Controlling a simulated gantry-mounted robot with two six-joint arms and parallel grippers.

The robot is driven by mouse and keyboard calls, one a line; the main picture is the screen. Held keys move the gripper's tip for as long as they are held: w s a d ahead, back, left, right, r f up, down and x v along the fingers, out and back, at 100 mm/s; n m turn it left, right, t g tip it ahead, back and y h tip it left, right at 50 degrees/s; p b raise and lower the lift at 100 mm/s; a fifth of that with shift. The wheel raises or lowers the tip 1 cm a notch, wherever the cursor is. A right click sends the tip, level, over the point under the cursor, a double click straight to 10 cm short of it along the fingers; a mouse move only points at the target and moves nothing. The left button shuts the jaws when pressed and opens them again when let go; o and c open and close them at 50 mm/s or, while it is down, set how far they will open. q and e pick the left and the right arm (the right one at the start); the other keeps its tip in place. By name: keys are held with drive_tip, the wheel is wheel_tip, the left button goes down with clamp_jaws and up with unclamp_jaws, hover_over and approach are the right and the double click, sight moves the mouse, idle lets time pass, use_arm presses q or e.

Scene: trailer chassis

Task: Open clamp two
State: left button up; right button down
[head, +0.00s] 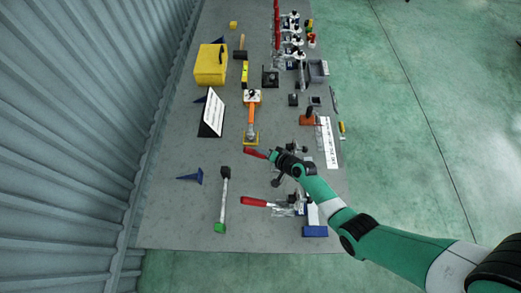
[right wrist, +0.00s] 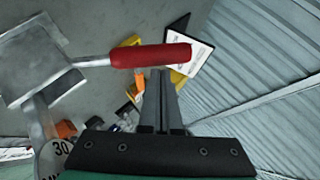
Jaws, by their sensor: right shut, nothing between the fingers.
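The farther clamp's red handle (head: 255,153) points left, and in the right wrist view the same red handle (right wrist: 150,56) crosses just past the fingertips on a metal arm. My right gripper (head: 273,154) is beside this handle, shut and empty; its fingers show in the right wrist view (right wrist: 160,74). I cannot tell whether they touch the handle. My arm hides part of that clamp's body. The nearer clamp's red handle (head: 253,202) also points left. My left gripper is out of view.
A hammer with a green end (head: 222,205) and a blue wedge (head: 190,176) lie on the left. An orange-handled tool (head: 251,120), a white sign (head: 212,113) and a yellow box (head: 210,66) stand farther back. A corrugated wall (head: 80,110) borders the table's left side.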

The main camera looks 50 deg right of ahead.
drive_tip(key=shift+a+f, duration=0.1)
drive_tip(key=shift+f, duration=0.1)
idle(0.5)
drive_tip(key=shift+w+r, duration=0.1)
drive_tip(key=shift+r, duration=0.2)
drive_tip(key=w+r+p+v, duration=0.1)
drive_tip(key=p+v, duration=0.5)
drive_tip(key=v, duration=0.6)
drive_tip(key=shift+d+r, duration=0.65)
drive_tip(key=shift+r, duration=0.2)
drive_tip(key=shift+w, duration=0.15)
